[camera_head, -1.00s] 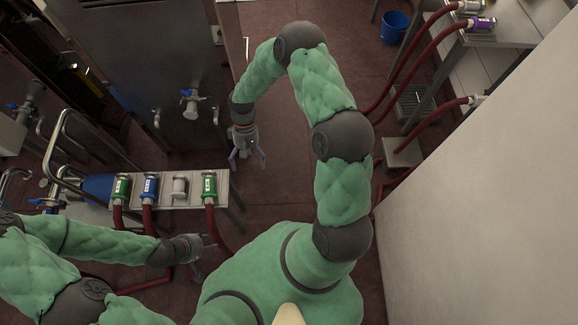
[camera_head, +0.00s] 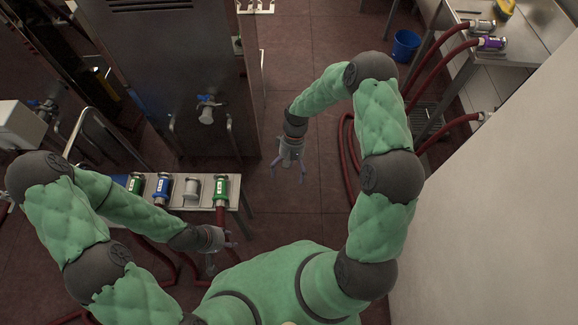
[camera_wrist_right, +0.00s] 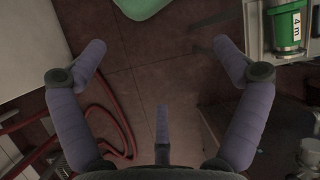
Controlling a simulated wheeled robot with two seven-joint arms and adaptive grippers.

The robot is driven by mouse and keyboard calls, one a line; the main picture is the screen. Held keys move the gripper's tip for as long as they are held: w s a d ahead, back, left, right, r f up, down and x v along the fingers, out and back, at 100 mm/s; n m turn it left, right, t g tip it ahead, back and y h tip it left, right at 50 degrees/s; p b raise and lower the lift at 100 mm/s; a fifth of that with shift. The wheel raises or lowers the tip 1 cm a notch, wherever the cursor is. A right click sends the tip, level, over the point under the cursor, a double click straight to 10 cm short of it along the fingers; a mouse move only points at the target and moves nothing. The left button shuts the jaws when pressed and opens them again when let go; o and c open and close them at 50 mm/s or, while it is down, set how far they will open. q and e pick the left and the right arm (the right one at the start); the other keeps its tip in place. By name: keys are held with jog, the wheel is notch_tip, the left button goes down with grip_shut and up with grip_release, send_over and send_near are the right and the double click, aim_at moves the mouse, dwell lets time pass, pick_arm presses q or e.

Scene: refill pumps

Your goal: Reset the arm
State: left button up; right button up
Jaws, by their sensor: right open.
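My right arm bends over the floor at the centre of the head view. Its gripper (camera_head: 288,174) points downward over bare floor, open and empty. In the right wrist view its purple fingers (camera_wrist_right: 160,45) are spread wide with only floor between them. My left arm reaches in from the left. Its gripper (camera_head: 222,256) is low, near the front edge of the steel bench (camera_head: 235,190). Its fingers look apart with nothing between them, though they are small in the picture.
The bench holds hose couplings: green (camera_head: 221,189), blue (camera_head: 163,188), grey (camera_head: 191,189). A steel cabinet (camera_head: 190,60) stands behind. Red hoses (camera_head: 350,150) lie right of my right gripper. A pale wall (camera_head: 500,230) is at right, a blue bucket (camera_head: 406,45) at the back.

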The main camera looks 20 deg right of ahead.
jog(key=s+a+f+m+t, duration=0.1)
jog(key=s+a+f+t, duration=0.1)
jog(key=s+a, duration=0.2)
jog(key=s+a+f+t, duration=0.2)
jog(key=s+a+f, duration=0.1)
jog(key=s, duration=0.6)
jog(key=shift+s+a+f+m+t+y, duration=0.3)
jog(key=shift+a+m, duration=0.1)
jog(key=shift+a, duration=0.25)
